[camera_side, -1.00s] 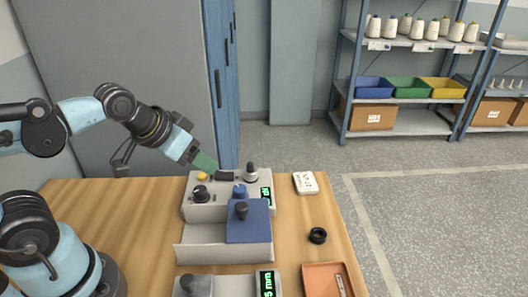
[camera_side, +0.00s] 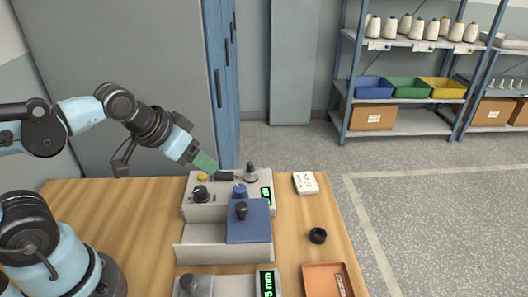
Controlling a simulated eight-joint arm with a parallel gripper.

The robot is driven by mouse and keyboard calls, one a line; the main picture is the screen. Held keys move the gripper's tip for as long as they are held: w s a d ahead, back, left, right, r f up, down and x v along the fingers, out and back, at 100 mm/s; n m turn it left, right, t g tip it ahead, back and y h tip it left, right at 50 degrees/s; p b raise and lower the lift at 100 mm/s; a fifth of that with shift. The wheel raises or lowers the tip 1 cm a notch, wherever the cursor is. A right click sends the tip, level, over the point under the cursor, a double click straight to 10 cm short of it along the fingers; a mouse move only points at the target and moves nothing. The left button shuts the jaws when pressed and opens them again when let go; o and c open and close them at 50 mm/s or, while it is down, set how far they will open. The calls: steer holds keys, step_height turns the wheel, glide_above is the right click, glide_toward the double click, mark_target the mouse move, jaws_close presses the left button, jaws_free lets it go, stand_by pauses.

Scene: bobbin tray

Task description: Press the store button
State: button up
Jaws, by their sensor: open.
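A grey control box (camera_side: 222,213) stands on the wooden table. Its top carries a yellow button (camera_side: 203,176), a black rocker or block (camera_side: 225,175), a black knob (camera_side: 200,193), a blue knob (camera_side: 239,190) and a dark lever knob on a pale base (camera_side: 251,173). A green display (camera_side: 265,194) is on its right side. Which control is the store button cannot be read from its label. My gripper (camera_side: 206,163) has a green tip just above the back of the box, close to the yellow button and the black block. Whether it touches either is unclear. The gap between its fingers is not clearly visible.
A blue block with a black knob (camera_side: 248,226) sits on the front ledge. A second unit with a green display (camera_side: 267,284) is at the near edge. A white card (camera_side: 305,183), black ring (camera_side: 318,235) and orange tray (camera_side: 325,269) lie right.

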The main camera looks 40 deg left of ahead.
jaws_close()
stand_by(1.6)
